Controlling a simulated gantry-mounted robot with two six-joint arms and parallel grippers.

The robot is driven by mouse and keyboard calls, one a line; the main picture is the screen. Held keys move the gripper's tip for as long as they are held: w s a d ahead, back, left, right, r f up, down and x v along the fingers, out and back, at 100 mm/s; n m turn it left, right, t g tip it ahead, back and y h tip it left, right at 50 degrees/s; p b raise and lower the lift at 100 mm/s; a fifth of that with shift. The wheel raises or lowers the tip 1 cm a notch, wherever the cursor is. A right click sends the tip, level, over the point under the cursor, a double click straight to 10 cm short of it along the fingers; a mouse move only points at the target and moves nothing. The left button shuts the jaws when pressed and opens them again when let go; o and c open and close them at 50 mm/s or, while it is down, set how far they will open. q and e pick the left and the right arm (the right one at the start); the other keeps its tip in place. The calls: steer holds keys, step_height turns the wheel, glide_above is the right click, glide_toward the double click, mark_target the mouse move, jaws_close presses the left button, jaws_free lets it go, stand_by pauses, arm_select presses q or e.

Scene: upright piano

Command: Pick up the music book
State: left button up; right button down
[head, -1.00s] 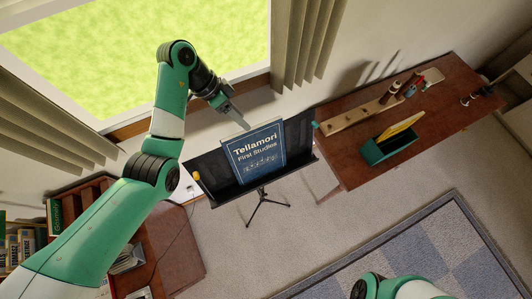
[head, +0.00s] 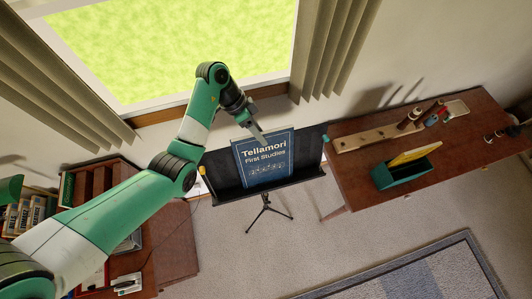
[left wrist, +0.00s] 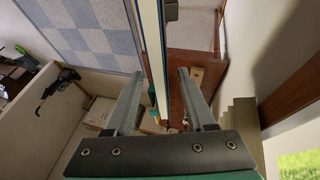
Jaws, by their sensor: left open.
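The blue music book (head: 264,172), titled "Tellamori First Studies", stands upright on the black music stand (head: 309,148) in the head view. My left gripper (head: 259,133) is at the book's top edge, reaching down from above and behind. In the left wrist view, my left gripper (left wrist: 160,76) is open, with one finger on each side of the book's thin edge (left wrist: 152,45). A gap shows on both sides, so the fingers look apart from the book. My right gripper is in neither current view.
A brown desk (head: 365,185) on the right holds a green box (head: 407,172) and a wooden rail (head: 375,136). Wooden furniture with books (head: 25,215) stands at the left. A window and curtains (head: 335,45) are behind the stand. Carpet in front is clear.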

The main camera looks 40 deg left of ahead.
arm_select(q)
steer(key=shift+f, duration=0.1)
steer(key=c, duration=0.8)
jaws_close()
stand_by(0.7)
